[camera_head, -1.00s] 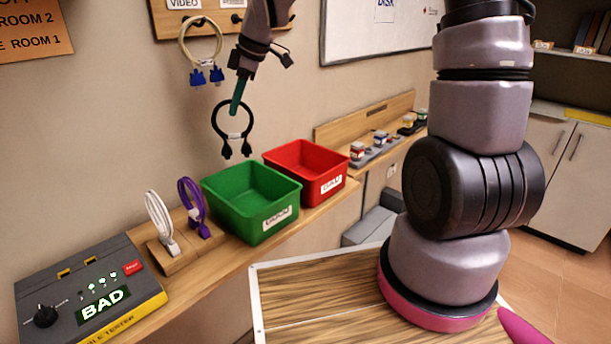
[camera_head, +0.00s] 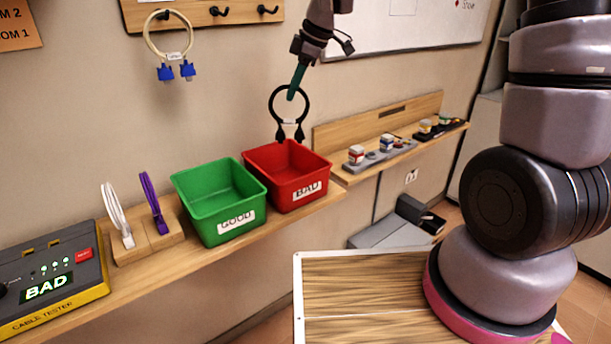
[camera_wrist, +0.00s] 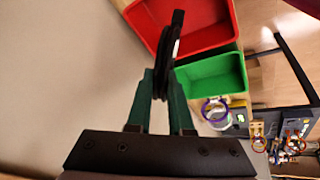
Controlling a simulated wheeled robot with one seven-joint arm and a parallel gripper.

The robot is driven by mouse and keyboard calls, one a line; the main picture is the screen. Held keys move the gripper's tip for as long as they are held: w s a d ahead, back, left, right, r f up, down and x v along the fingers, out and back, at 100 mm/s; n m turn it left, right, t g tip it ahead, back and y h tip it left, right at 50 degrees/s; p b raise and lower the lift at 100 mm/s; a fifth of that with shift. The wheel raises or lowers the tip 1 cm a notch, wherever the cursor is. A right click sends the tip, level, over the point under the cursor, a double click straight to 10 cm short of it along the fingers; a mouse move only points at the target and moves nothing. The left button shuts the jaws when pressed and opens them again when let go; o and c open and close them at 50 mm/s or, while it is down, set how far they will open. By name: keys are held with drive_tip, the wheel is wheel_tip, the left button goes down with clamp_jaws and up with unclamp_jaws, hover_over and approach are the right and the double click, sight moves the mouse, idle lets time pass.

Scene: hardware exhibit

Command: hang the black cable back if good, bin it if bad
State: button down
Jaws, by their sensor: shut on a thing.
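My gripper (camera_head: 296,82) is shut on the black cable (camera_head: 276,106), a loop with a white tag that hangs with its two plugs down. The cable is held above the red bin labelled BAD (camera_head: 262,154), its plugs close to the bin's back rim. In the wrist view the cable (camera_wrist: 168,60) sits between the green fingers (camera_wrist: 160,100), seen edge-on, with the red bin (camera_wrist: 222,42) beyond. The green bin labelled GOOD (camera_head: 190,207) stands left of the red one. The cable tester (camera_head: 75,270) at lower left shows BAD on its screen.
A wall rack (camera_head: 195,17) holds a beige cable (camera_head: 147,38) with blue plugs; its other visible hooks are empty. A white cable (camera_head: 117,215) and a purple cable (camera_head: 150,200) stand in a wooden holder (camera_head: 160,240). A shelf (camera_head: 360,177) with small items lies right of the bins.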

drive_tip(key=shift+d+f, duration=0.1)
drive_tip(key=shift+f, duration=2.9)
drive_tip(key=c, duration=0.7)
unclamp_jaws()
drive_tip(key=shift+c, duration=0.2)
drive_tip(key=v, duration=1)
drive_tip(key=shift+r, duration=0.1)
drive_tip(key=shift+d+r, duration=0.2)
drive_tip(key=shift+r, duration=0.1)
